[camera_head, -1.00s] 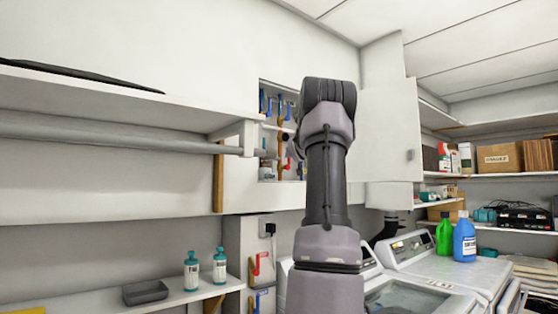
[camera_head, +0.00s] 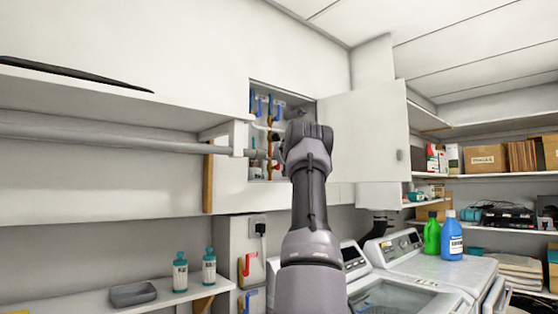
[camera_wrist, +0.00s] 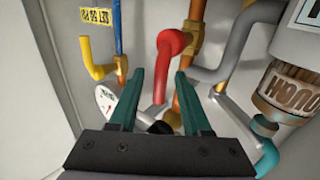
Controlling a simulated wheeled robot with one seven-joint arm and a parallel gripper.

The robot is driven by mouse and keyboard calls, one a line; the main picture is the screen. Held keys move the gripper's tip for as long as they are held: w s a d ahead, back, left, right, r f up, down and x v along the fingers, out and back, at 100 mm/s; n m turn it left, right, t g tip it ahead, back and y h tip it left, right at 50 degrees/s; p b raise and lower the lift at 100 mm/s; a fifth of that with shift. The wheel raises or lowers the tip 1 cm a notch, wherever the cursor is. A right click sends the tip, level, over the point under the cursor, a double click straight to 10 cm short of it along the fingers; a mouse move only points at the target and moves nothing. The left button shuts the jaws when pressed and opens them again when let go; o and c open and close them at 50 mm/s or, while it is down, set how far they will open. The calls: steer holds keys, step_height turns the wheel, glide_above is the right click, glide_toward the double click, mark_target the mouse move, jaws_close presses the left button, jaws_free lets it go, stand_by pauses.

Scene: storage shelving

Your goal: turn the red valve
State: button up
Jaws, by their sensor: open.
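The red valve (camera_wrist: 172,42) has a bent handle and shows in the wrist view, on a brass fitting with copper pipe. My gripper (camera_wrist: 159,76) has two teal fingers, spread apart and empty. The handle's lower arm appears between the fingertips in the picture; I see no contact, and the exact depth is hard to tell. In the head view my arm reaches up to the open wall cabinet (camera_head: 252,85) with the pipes; the gripper is hidden behind my arm there.
A yellow handle (camera_wrist: 92,62) is left of the fingers. A grey pipe (camera_wrist: 238,50) and a white cylinder (camera_wrist: 297,60) crowd the right. The open cabinet door (camera_head: 365,130) stands right of my arm. A shelf (camera_head: 90,100) juts out left.

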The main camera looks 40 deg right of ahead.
jaws_close()
stand_by(1.4)
